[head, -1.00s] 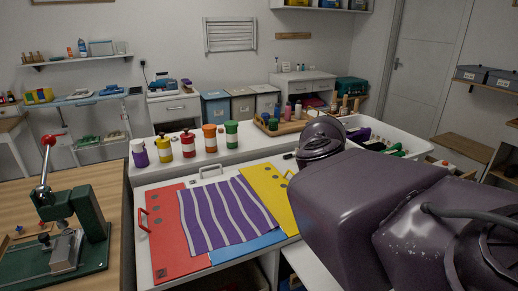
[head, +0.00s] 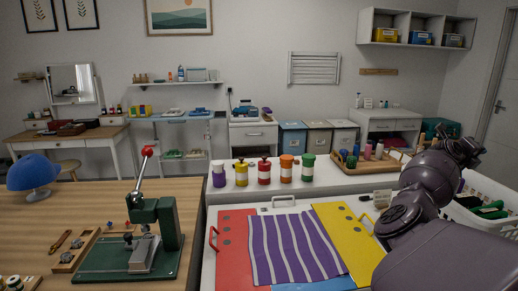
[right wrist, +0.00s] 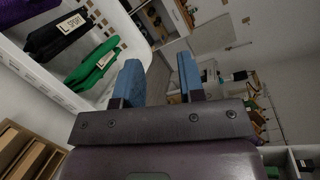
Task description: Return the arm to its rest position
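My right arm (head: 428,205) comes in from the lower right of the head view, bent upward. The gripper is open and empty. My left arm and left gripper are in no view.
A white basket (head: 465,214) with dark and green labelled items lies by the right arm. A white table holds a striped purple cloth (head: 292,245), several coloured jars and a wooden tray (head: 375,164). A green press (head: 155,225) stands on the wooden table at left.

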